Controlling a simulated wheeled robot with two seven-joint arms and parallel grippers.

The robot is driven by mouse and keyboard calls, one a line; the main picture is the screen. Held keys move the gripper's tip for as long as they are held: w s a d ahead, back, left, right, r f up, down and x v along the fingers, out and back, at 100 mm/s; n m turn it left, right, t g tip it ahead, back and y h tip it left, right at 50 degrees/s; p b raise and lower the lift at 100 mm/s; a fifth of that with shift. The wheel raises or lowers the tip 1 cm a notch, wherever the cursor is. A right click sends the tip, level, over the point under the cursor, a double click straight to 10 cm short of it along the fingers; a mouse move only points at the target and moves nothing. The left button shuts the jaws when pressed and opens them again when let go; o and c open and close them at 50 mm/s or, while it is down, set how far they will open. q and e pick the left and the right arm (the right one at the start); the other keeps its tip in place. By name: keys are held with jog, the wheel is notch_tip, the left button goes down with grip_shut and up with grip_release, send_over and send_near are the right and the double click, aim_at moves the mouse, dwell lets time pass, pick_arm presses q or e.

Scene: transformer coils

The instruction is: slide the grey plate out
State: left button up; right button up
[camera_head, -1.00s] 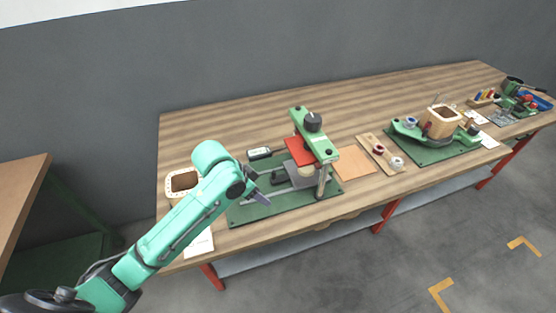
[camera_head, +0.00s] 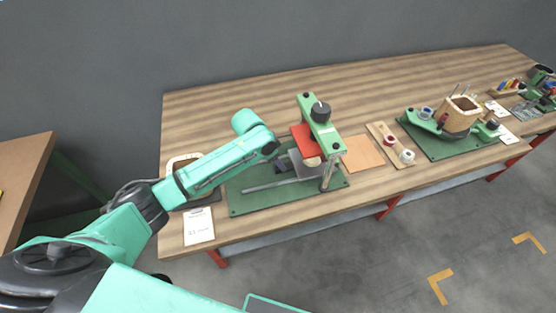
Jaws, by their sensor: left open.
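The grey plate (camera_head: 309,171) sits low in the press, below the red block (camera_head: 305,141), on a green base board (camera_head: 240,206) with a metal rail (camera_head: 268,186). A small tan piece (camera_head: 313,162) shows on top of it. My left gripper (camera_head: 284,166) is at the left side of the press, close to the plate's left edge, and open. Its fingers are small and dark, and I cannot tell whether they touch the plate. My right gripper is not in view.
The green press arm (camera_head: 324,137) with its black knob (camera_head: 320,111) stands over the plate, with a metal post (camera_head: 327,177) in front. A tan sheet (camera_head: 362,154) and a spool board (camera_head: 390,143) lie right. A white paper card (camera_head: 198,226) lies front left.

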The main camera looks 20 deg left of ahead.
pick_arm(q)
jog(key=shift+s, duration=0.15)
jog(key=shift+f, duration=0.1)
grip_shut()
dwell(1.3)
